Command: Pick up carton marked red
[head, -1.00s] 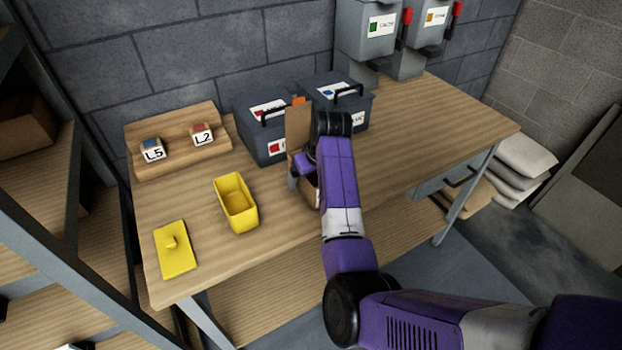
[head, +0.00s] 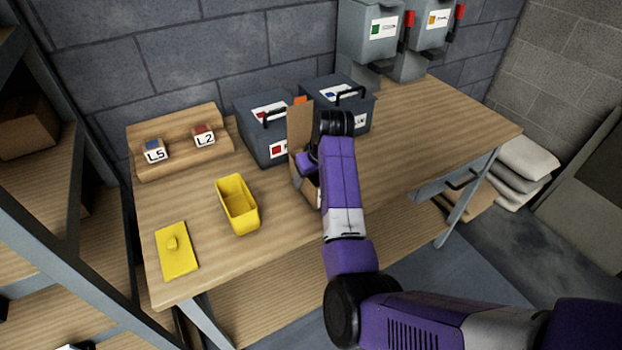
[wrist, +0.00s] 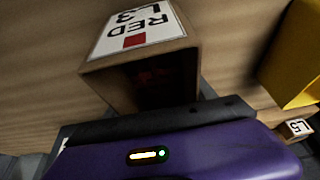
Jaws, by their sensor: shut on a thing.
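The carton (wrist: 180,75) is brown cardboard with a white label reading RED L3 and a red square, close up in the wrist view. Its dark open side faces the camera. In the head view the carton (head: 299,128) shows as a tan panel, partly hidden by my arm, in front of the grey bins. My gripper (head: 304,166) is shut on the carton. Its fingers are mostly hidden in both views, and I cannot tell whether the carton is clear of the bench.
The wooden bench (head: 420,140) bears a yellow tub (head: 237,204), a yellow lid (head: 176,252), a rack (head: 182,165) with blocks L5 and L2, and two grey bins (head: 262,145) with red and blue marks. Grey dispensers (head: 368,38) hang behind. Bench space at right is free.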

